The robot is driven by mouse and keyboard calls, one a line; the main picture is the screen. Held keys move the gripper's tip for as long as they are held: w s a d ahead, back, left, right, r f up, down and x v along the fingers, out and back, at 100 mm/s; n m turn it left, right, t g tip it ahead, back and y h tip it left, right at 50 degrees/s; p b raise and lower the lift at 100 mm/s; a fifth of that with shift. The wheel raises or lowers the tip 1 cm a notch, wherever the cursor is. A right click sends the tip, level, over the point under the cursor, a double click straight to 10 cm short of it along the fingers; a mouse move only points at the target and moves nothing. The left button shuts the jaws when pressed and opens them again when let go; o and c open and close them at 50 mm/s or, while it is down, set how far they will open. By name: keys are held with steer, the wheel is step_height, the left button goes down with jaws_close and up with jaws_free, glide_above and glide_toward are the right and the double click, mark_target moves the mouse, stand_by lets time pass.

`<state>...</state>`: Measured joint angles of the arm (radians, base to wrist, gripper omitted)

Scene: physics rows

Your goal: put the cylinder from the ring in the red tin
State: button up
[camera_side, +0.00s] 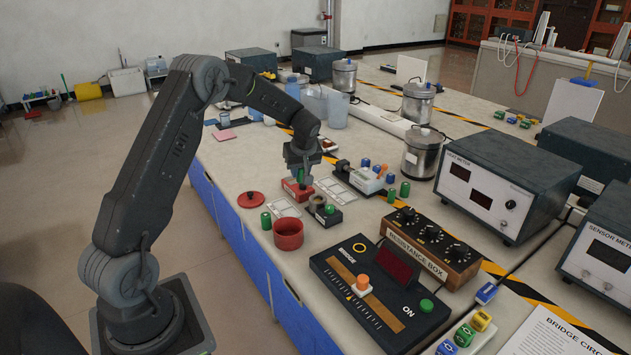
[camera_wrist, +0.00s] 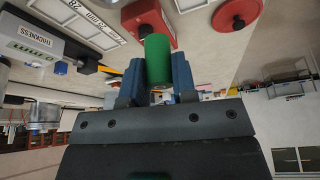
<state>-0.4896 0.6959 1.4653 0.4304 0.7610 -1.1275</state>
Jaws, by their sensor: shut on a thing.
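My gripper (camera_side: 301,166) is shut on a green cylinder (camera_wrist: 157,58), which stands between the two blue-grey fingers in the wrist view. In the side view the held cylinder (camera_side: 301,176) shows just under the gripper, at a red block (camera_side: 291,187). The red block (camera_wrist: 134,14) also shows beyond the cylinder in the wrist view. I cannot tell whether the cylinder touches it or is inside a ring there. The red tin (camera_side: 288,237) is open and upright, nearer the camera than the gripper. A dark block with a round grey ring (camera_side: 317,201) stands between them.
A red lid (camera_side: 251,199) lies left of the gripper. White-framed plates (camera_side: 336,189) flank the red block. A bridge panel (camera_side: 370,300) and resistance box (camera_side: 432,245) stand right of the tin.

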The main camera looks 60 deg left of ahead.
steer(key=s+a+r, duration=0.3)
steer(key=s, duration=0.2)
steer(key=s+d+f, duration=0.3)
steer(key=d, duration=0.4)
steer(key=s+d+f, duration=0.2)
steer(key=d+f, duration=0.2)
steer(key=d, duration=0.2)
steer(key=shift+s+f, duration=0.1)
steer(key=shift+f, duration=2.65)
steer(key=shift+f, duration=0.4)
steer(key=o, duration=0.8)
steer(key=shift+c, duration=0.5)
steer(key=shift+r, duration=0.1)
